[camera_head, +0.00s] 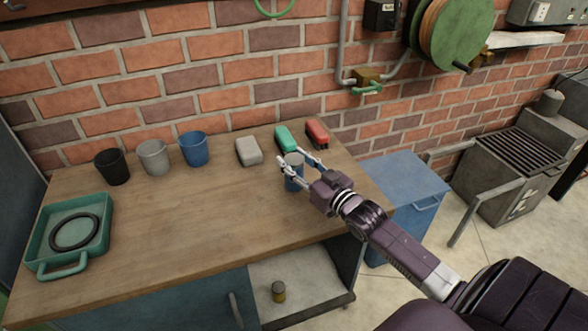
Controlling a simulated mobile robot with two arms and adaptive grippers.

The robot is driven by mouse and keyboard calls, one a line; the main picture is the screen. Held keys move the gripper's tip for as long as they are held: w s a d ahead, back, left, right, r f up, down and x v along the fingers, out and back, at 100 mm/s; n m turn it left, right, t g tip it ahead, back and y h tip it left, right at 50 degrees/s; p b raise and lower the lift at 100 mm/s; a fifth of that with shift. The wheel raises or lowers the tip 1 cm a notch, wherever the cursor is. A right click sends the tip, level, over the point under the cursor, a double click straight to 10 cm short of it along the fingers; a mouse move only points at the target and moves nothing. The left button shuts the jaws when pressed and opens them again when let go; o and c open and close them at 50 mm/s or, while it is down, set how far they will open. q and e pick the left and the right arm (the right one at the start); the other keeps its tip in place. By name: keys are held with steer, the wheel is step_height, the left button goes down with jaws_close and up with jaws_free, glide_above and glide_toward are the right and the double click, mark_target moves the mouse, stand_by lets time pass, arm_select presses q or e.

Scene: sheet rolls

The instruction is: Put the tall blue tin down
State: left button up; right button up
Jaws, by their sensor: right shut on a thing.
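The tall blue tin (292,183) is near the right part of the wooden worktop (190,225), with a grey top. My right gripper (297,165) is shut on it, with fingers at either side near its upper part. The tin looks upright. Its base is close to the worktop, but I cannot tell whether it touches. My left gripper is not in view.
Black (112,167), grey (153,157) and blue (193,149) cups stand along the back. Grey (249,151), green (285,139) and red (317,134) blocks lie behind the tin. A green tray (103,215) holds a black ring. The worktop's middle is clear.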

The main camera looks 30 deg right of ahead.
mark_target(300, 174)
steer(key=shift+f, duration=1.35)
steer(key=o, duration=1.4)
steer(key=shift+f, duration=0.2)
steer(key=shift+r, duration=0.15)
steer(key=shift+s, duration=0.35)
steer(key=s, duration=1.1)
steer(key=shift+s+d+b, duration=0.15)
steer(key=shift+d+b, duration=0.2)
